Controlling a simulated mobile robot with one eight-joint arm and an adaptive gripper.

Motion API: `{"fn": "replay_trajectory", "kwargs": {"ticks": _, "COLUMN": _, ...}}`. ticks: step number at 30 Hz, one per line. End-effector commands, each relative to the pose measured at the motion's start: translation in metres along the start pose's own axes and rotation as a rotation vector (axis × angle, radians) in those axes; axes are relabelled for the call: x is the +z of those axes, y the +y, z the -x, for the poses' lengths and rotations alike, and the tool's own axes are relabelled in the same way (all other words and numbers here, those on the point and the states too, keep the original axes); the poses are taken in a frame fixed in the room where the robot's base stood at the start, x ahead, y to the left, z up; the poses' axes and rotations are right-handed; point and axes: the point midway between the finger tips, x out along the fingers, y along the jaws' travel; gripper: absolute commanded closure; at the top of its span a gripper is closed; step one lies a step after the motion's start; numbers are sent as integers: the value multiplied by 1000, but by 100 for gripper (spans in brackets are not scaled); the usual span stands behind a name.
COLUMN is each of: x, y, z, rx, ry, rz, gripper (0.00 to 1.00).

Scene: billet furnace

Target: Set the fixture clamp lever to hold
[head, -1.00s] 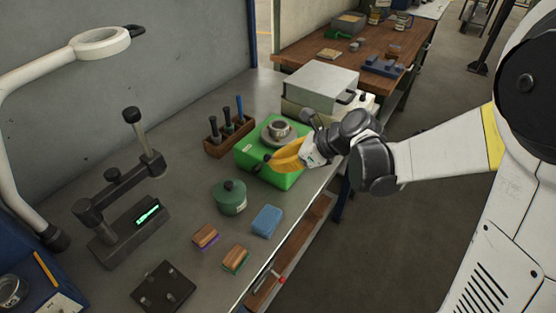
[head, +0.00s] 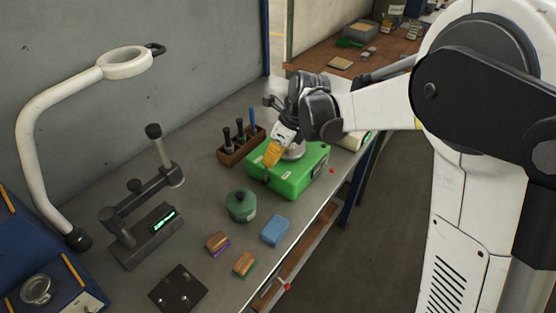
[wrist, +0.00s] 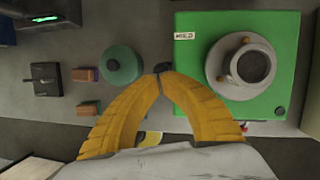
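The green fixture box (head: 298,180) stands on the bench with a round metal flange and cup on top, which shows fully in the wrist view (wrist: 245,68). A small label on its upper left corner appears to read HOLD. A small dark knob (wrist: 162,67), seemingly the clamp lever's end, is at the box's left edge, right at my fingertips. The rest of the lever is hidden or too small to make out. My gripper (head: 271,160) has its orange fingers brought together at the tips (wrist: 159,76). I cannot tell whether they touch or pinch the knob.
A rack of dark-handled tools (head: 238,145) stands behind the box. A green lidded pot (head: 241,206), a blue block (head: 275,230), brushes (head: 218,243) and a black switch plate (head: 178,290) lie in front-left. A lever device (head: 147,238) and ring lamp (head: 126,62) stand left.

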Motion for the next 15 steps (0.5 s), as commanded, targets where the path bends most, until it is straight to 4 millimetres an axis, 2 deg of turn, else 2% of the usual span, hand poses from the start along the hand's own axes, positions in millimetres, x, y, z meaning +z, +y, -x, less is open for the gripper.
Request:
{"fn": "replay_trajectory", "kwargs": {"ticks": 10, "x": 28, "y": -4, "z": -6, "rx": 33, "ry": 229, "rz": -29, "gripper": 100}}
{"fn": "replay_trajectory", "kwargs": {"ticks": 15, "x": 37, "y": -7, "z": -11, "rx": 33, "ry": 235, "rz": -32, "gripper": 100}}
